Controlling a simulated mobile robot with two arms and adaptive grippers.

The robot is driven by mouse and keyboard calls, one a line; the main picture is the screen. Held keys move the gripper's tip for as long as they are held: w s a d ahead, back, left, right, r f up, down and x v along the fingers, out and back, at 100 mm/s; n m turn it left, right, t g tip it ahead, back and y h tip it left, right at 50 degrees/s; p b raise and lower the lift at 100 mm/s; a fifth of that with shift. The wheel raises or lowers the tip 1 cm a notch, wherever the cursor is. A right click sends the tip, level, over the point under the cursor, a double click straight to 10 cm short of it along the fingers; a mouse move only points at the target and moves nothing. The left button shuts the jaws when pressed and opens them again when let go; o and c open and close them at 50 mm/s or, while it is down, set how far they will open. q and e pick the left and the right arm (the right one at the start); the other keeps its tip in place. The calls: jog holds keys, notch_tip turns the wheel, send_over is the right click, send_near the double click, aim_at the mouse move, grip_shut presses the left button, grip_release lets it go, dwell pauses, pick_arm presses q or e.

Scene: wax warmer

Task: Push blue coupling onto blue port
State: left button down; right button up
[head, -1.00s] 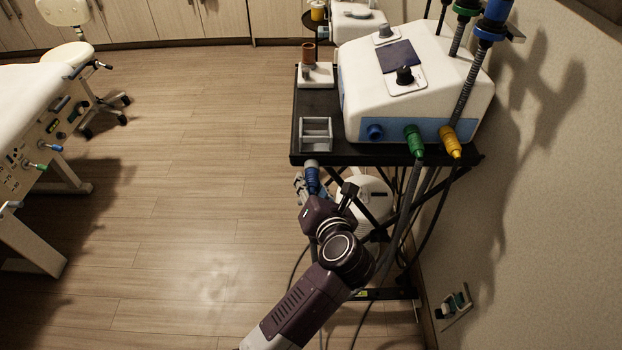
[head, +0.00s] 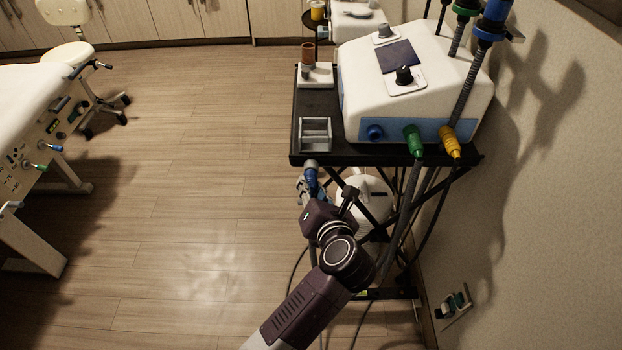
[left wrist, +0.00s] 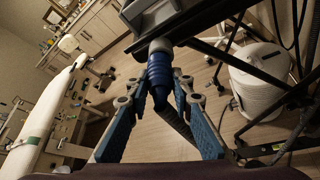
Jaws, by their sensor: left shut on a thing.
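The blue port (head: 375,132) is on the front panel of the white machine (head: 420,80), at its left end, left of the plugged-in green and yellow couplings. My left gripper (head: 308,187) is below the front left edge of the black cart top, below and left of the blue port. It is shut on the blue coupling (head: 312,178). In the left wrist view the blue coupling (left wrist: 160,68) sits between the two fingers (left wrist: 163,92), its grey end pointing up and its dark hose trailing down. The coupling is apart from the port. My right gripper is not in view.
The black cart top (head: 313,103) has its front edge right above my gripper. A grey divided box (head: 316,134) stands at its front left corner. A white canister (head: 370,200) and crossed cart legs are beneath. Green (head: 414,141) and yellow (head: 450,142) couplings have hanging hoses. Open floor lies left.

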pick_arm(q)
jog(key=shift+s+d, duration=0.35)
jog(key=shift+s, duration=0.1)
jog(key=shift+s+p, duration=0.75)
jog(key=shift+s, duration=1.85)
jog(key=shift+w+a, duration=0.1)
